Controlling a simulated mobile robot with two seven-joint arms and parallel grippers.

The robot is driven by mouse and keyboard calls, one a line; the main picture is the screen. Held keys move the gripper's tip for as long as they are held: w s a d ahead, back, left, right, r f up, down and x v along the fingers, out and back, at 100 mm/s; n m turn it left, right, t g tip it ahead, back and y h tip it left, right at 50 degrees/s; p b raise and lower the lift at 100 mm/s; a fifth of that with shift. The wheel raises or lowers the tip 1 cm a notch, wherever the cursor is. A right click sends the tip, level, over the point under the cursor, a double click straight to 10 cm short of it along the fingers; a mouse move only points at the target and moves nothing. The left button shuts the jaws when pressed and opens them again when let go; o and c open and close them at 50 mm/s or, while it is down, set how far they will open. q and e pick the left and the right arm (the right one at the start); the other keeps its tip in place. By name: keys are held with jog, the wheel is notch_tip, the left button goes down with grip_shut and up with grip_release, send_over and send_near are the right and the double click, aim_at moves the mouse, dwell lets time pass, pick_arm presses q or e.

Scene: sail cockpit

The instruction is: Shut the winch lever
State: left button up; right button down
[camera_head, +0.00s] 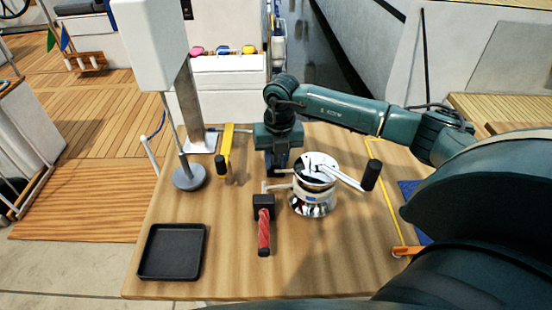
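A chrome winch (314,203) stands on the wooden table, right of its middle. A silver lever (345,178) on its top reaches to the right and ends in a black grip (371,175). A small pale arm (278,186) sticks out from the winch's left side. My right arm comes in from the right, above and behind the winch. My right gripper (277,166) points down just behind and left of the winch, near the pale arm. Its fingertips are too small and dark to tell their opening or any contact. My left gripper is out of view.
A black tray (173,252) lies at the table's front left. A red-handled tool with a black head (264,228) lies in front of my gripper. A yellow handle with a black grip (226,150) stands to the left, near a grey post base (189,178). The front right tabletop looks clear.

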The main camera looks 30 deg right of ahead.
jog(key=c, duration=1.3)
grip_release()
jog(key=shift+w+d+f, duration=0.15)
jog(key=shift+d+f, duration=0.05)
jog(key=shift+d, duration=0.05)
jog(key=shift+o, duration=0.8)
jog(key=shift+a+r, duration=0.1)
pick_arm(q)
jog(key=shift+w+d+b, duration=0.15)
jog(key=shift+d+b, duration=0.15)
jog(key=shift+b, duration=0.25)
pick_arm(e)
jog(key=r, duration=1.3)
jog(key=shift+s+d+r, duration=0.1)
jog(key=shift+s+d, duration=0.1)
jog(key=shift+d, duration=0.15)
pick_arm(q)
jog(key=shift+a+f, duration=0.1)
